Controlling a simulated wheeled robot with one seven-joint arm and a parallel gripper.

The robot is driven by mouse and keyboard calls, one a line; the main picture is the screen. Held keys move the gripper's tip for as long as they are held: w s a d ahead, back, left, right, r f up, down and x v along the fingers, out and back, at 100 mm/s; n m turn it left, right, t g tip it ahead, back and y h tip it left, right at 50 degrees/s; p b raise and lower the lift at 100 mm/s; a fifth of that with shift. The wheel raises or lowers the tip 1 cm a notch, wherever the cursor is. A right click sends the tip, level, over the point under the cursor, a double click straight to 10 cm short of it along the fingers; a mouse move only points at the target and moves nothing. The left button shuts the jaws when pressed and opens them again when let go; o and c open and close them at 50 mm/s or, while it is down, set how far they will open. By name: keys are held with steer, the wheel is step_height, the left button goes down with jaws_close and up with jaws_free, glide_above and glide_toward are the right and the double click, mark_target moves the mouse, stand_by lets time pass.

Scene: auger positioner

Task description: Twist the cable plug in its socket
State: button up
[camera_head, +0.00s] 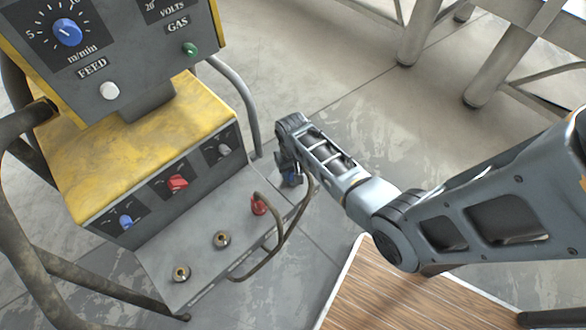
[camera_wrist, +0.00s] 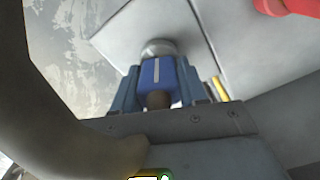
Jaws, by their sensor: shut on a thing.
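My gripper (camera_head: 289,172) is at the right end of the machine's lower front panel (camera_head: 165,255). In the wrist view my gripper (camera_wrist: 159,76) has its two blue-grey fingers on either side of a blue plug (camera_wrist: 163,72) with a white stripe, and is shut on it. A round metal collar (camera_wrist: 158,47) shows at the plug's far end, against the grey panel. I cannot tell how deep the plug sits in its socket. In the head view only a small dark blue part of the plug (camera_head: 291,180) shows below the gripper.
A red plug (camera_head: 258,206) stands left of my gripper. Two bare brass sockets (camera_head: 221,240) (camera_head: 181,273) are farther left. A wooden-topped table (camera_head: 400,300) is at the lower right.

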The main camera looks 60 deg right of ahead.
steer(key=shift+n, duration=0.4)
steer(key=o, duration=1.2)
steer(key=shift+r, duration=0.15)
step_height(320, 180, up, 8)
steer(key=shift+f+p, duration=0.2)
steer(key=shift+p, duration=0.5)
